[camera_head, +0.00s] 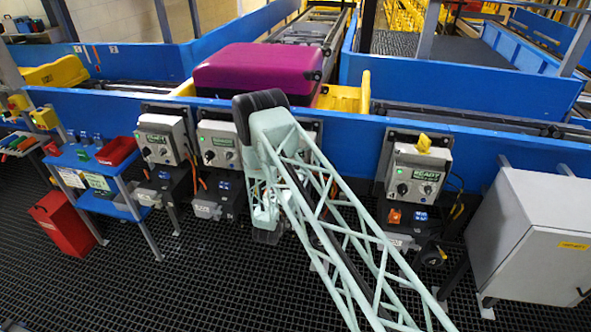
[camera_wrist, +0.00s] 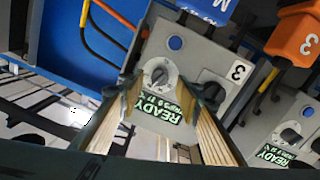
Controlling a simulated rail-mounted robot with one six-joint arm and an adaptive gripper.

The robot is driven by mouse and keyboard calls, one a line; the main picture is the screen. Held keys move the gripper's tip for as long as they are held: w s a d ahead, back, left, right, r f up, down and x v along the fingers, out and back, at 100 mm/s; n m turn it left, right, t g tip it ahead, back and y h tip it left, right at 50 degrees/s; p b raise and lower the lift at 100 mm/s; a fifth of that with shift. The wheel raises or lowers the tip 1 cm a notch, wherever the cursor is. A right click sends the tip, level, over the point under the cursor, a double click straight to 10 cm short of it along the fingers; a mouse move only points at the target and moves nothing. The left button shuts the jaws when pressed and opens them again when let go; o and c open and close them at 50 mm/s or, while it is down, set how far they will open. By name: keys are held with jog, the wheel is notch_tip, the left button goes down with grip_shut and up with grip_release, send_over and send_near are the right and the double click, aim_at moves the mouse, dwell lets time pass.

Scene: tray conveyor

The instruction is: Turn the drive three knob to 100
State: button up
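The drive three control box (camera_wrist: 205,57) is grey and marked 3. It fills the middle of the wrist view, upside down. Its white dial with a grey knob (camera_wrist: 158,72) sits just beyond my fingertips, above a green-lit READY display (camera_wrist: 158,108). A second, black knob (camera_wrist: 212,91) lies to the right, beside the right finger. My gripper (camera_wrist: 160,92) is open, with one finger on each side of the dial; I cannot tell whether either touches the knob. In the head view my arm hides most of this box, and my gripper (camera_head: 266,222) shows only in part.
Other drive boxes stand left (camera_head: 163,138) and right (camera_head: 415,172) along the blue conveyor wall. An orange connector marked 3 (camera_wrist: 297,40) and cables sit near the box. A purple suitcase (camera_head: 255,70) lies on the conveyor. A grey cabinet (camera_head: 530,235) stands right.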

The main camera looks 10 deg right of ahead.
jog(key=shift+x, duration=1.55)
jog(key=c, duration=0.9)
